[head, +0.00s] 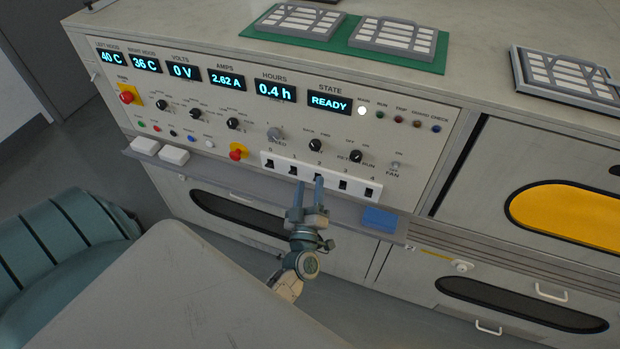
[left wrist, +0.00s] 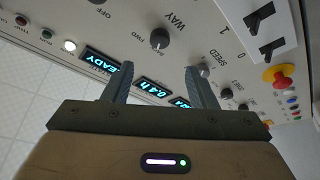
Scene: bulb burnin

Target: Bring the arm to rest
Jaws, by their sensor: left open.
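My left gripper (head: 309,190) is open in front of the control panel (head: 220,112), at the row of rocker switches (head: 320,180) numbered on a white strip. Its two fingers point up at the panel, near switches 1 and 2; I cannot tell whether they touch it. In the left wrist view the open fingers (left wrist: 156,85) have nothing between them, and the panel's knobs and displays lie beyond. The STATE display (head: 331,103) reads READY. My right gripper is in neither view.
Red knobs (head: 238,152) stick out of the panel. Trays on a green mat (head: 265,25) lie on top. Open floor (head: 410,310) shows below the cabinet.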

